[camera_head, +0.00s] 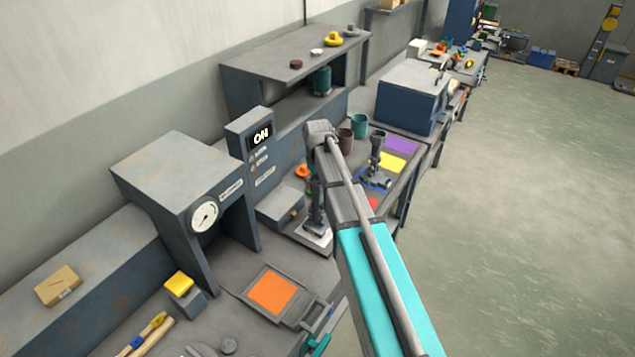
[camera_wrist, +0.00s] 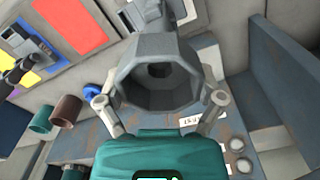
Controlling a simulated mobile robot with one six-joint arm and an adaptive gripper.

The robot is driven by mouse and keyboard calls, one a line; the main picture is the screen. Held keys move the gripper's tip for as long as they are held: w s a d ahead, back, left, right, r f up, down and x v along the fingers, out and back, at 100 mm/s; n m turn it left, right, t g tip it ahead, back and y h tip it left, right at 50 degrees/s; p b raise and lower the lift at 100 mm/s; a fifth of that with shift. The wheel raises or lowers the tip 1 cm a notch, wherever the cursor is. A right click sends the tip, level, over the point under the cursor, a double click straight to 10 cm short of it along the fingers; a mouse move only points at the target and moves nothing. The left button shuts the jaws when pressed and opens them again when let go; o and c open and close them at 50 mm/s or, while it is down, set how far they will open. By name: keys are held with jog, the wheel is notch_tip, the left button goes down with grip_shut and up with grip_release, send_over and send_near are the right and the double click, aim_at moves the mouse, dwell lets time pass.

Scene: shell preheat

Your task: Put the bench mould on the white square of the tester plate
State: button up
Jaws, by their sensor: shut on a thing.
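My gripper (camera_wrist: 160,104) is shut on the bench mould (camera_wrist: 160,84), a grey eight-sided cup with a dark hollow, held between its two pale fingers in the wrist view. In the head view my arm covers much of the area around the gripper, so I cannot tell how far the mould is from the surface below. A pale, nearly white plate (camera_head: 307,236) shows low beside my arm, near the grey unit with the ON display (camera_head: 261,136). Its surface is partly hidden. I cannot make out the white square in the wrist view.
A press with a round gauge (camera_head: 205,217) stands at left. An orange square (camera_head: 272,293) lies on a grey plate in front. Purple (camera_head: 401,145) and yellow (camera_head: 391,162) squares lie beyond my arm, near a brown cup (camera_wrist: 66,110) and a teal cup (camera_wrist: 41,121).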

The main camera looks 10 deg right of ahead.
jog(key=shift+f+b, duration=0.55)
jog(key=shift+b, duration=0.05)
dwell(0.3)
jog(key=o, duration=1)
jog(key=shift+o, duration=0.2)
jog(key=shift+r, duration=0.2)
notch_tip(320, 180, up, 8)
jog(key=p, duration=0.8)
jog(key=shift+f, duration=0.15)
jog(key=shift+s+a+r+m+p, duration=0.15)
jog(key=shift+s+r+m+p, duration=0.05)
jog(key=shift+s+m, duration=0.4)
jog(key=shift+s+a+r+m+p, duration=0.2)
jog(key=shift+s+m, duration=0.15)
jog(key=shift+m, duration=0.4)
jog(key=shift+s+a+r+m+p, duration=0.1)
jog(key=shift+s+r+m+p, duration=0.1)
jog(key=shift+s+m, duration=0.4)
jog(key=s+a+r+m+p, duration=0.2)
jog(key=s+m, duration=0.7)
jog(key=m, duration=0.5)
jog(key=shift+a+r+p, duration=0.2)
jog(key=shift+r+p, duration=0.65)
jog(key=shift+p, duration=0.05)
